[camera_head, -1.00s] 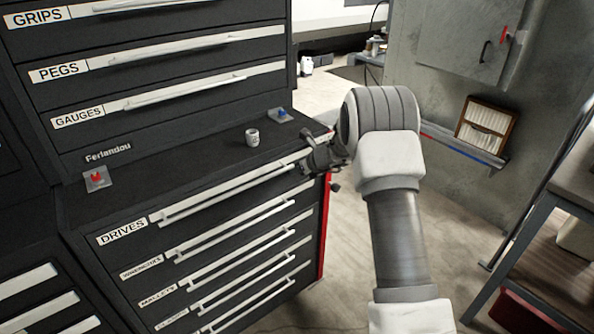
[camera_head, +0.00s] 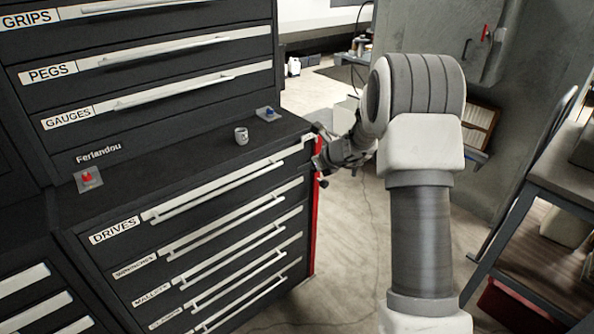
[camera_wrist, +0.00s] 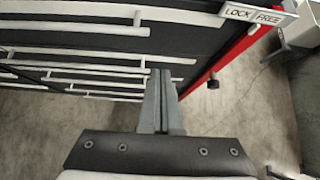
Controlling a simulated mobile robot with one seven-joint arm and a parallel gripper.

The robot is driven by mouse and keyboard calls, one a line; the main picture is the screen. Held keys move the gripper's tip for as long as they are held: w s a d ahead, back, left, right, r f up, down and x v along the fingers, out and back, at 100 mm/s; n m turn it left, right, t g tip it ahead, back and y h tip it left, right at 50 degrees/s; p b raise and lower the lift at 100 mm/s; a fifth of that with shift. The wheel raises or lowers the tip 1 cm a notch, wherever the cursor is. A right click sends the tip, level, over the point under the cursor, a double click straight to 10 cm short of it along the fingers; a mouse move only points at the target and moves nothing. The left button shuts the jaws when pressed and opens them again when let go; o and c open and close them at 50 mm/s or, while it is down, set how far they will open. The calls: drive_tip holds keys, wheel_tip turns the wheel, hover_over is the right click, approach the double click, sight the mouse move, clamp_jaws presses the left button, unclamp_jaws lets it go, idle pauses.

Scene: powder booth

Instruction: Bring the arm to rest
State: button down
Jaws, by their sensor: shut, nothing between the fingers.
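My gripper (camera_head: 322,152) is at the right front corner of the black tool cabinet (camera_head: 190,165) in the head view, with my arm reaching up from the lower right. In the wrist view my gripper (camera_wrist: 161,80) has its two fingers together with nothing between them. It points toward the white drawer handles (camera_wrist: 90,65), close to the cabinet's red side edge (camera_wrist: 215,70). Whether the fingertips touch the cabinet cannot be told.
A small grey cup (camera_head: 241,136), a red-button plate (camera_head: 88,179) and a blue-button plate (camera_head: 268,113) are on the cabinet ledge. A shelf rack (camera_head: 545,195) stands at right. Bare floor (camera_head: 345,235) lies between them.

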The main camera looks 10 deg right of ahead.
drive_tip(key=s+a+r+n+g+p, duration=0.1)
drive_tip(key=s+a+r+n, duration=0.3)
drive_tip(key=s+r+n, duration=0.45)
drive_tip(key=s+a+r+n+g+p, duration=0.1)
drive_tip(key=s+a+r+n, duration=0.3)
drive_tip(key=s+r+n, duration=0.45)
drive_tip(key=s+d+r+n+h+p, duration=0.1)
drive_tip(key=s+n, duration=0.5)
drive_tip(key=s, duration=0.6)
drive_tip(key=s+d+r+n+h+p, duration=0.1)
drive_tip(key=s+d+r+n+h, duration=0.1)
drive_tip(key=s+n, duration=0.5)
drive_tip(key=s+r+h, duration=0.1)
drive_tip(key=s+r, duration=0.1)
drive_tip(key=s, duration=0.3)
drive_tip(key=shift+s+d+g+h+p, duration=0.3)
drive_tip(key=shift+s+d+g+p, duration=0.05)
drive_tip(key=shift+s+g+p, duration=0.05)
